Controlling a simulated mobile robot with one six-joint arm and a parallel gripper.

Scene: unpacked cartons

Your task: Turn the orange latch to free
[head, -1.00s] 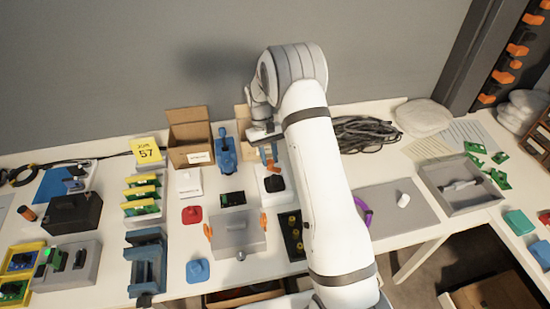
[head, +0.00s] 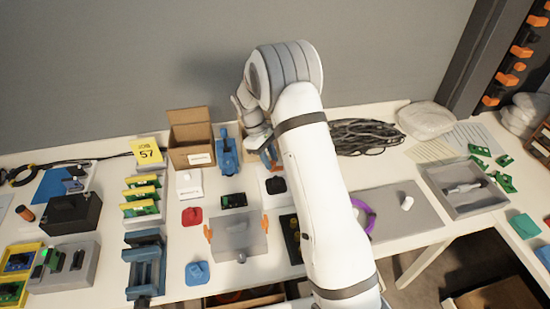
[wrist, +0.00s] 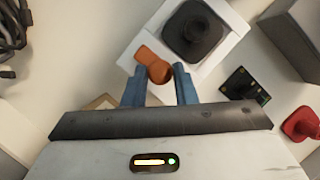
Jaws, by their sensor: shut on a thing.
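The orange latch (wrist: 146,56) sits at the edge of a white base plate (wrist: 228,52) in the wrist view. It has a round end and a flat tab that points up and left. My gripper (wrist: 160,76) has its two blue fingers on either side of the round end and is shut on it. A black round-topped knob (wrist: 193,33) stands on the same plate, just up and right of the latch. In the head view the black knob (head: 276,185) shows beside my arm, while my wrist and arm mostly hide the latch and the fingertips.
A blue clamp-like fixture (head: 227,152) and an open carton (head: 190,140) stand left of my gripper. A grey box with orange side clips (head: 240,238) lies nearer the front. Black cables (head: 365,137) lie to the right. A red piece (wrist: 302,124) shows in the wrist view.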

